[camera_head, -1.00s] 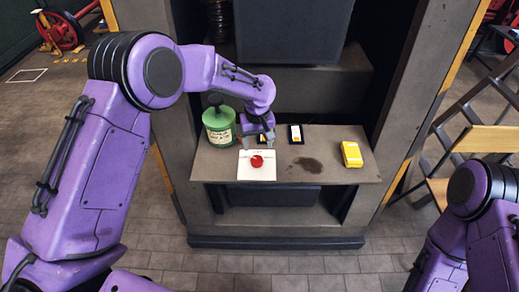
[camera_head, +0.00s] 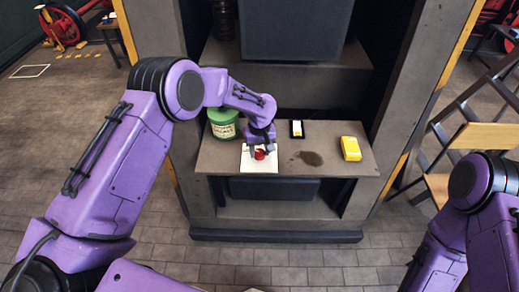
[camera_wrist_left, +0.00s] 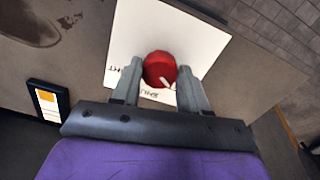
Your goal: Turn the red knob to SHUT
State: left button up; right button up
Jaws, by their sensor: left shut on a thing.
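The red knob (camera_head: 259,154) sits on a white plate (camera_head: 262,166) on the shelf at the middle of the head view. In the left wrist view the red knob (camera_wrist_left: 159,69) is round with a white pointer mark, and the white plate (camera_wrist_left: 190,30) has printed lettering, partly hidden by the fingers. My left gripper (camera_head: 262,150) reaches down over the knob; in the wrist view its two grey fingers (camera_wrist_left: 160,78) are shut on the knob, one on each side. My right arm shows at the right edge of the head view, but its gripper is out of frame.
A green canister (camera_head: 223,125) stands at the left on the shelf (camera_head: 340,170). A black-framed white and yellow card (camera_head: 297,129) and a yellow box (camera_head: 350,149) lie to the right. A dark stain (camera_head: 308,158) marks the shelf between knob and box.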

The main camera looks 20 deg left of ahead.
pick_arm(q)
jog(key=shift+a+m, duration=0.1)
jog(key=shift+m, duration=0.2)
jog(key=m, duration=0.5)
jog(key=shift+m, duration=0.3)
jog(key=m, duration=0.5)
jog(key=shift+w+b, duration=0.1)
jog(key=shift+b, duration=0.2)
jog(key=shift+m, duration=0.4)
jog(key=o, duration=1.1)
jog(key=shift+c, duration=0.2)
jog(key=shift+w+f, duration=0.15)
